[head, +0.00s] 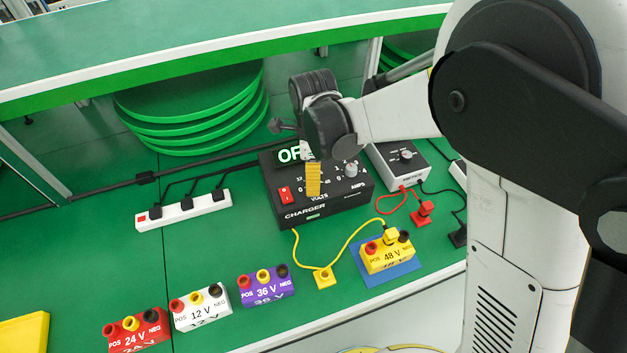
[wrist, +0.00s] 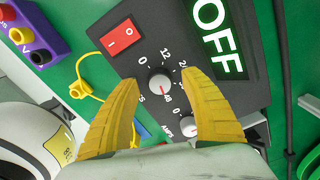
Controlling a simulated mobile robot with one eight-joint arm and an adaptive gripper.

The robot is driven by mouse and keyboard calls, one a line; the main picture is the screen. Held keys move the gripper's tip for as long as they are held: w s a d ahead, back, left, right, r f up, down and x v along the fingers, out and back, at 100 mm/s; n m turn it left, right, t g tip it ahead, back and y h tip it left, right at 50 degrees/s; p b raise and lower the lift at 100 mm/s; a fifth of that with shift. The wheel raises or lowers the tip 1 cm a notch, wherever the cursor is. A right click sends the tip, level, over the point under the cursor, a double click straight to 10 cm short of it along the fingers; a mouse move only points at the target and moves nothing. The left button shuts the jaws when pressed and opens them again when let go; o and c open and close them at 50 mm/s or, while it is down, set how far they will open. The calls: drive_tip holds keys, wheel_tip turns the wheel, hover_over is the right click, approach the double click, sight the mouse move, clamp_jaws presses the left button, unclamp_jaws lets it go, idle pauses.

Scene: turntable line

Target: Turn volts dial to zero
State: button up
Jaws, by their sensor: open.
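The black charger box (head: 290,213) stands on the green bench, with a lit OFF display (wrist: 219,38). Its volts dial (wrist: 160,83) is a round grey knob with numbers around it. A small red mark on the knob seems to face the 48, though this is hard to read. My gripper (wrist: 159,80) is open, its yellow fingers on either side of the volts dial; I cannot tell whether they touch it. In the head view my gripper (head: 313,188) hides the volts dial. The amps dial (head: 351,170) is to its right.
A red switch (head: 285,195) is left of the dial. A grey meter box (head: 397,164) stands right of the charger. A yellow 48 V block (head: 387,260) on a blue mat and a yellow cable lie in front. A power strip (head: 184,212) is left.

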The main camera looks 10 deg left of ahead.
drive_tip(key=shift+f, duration=0.35)
clamp_jaws()
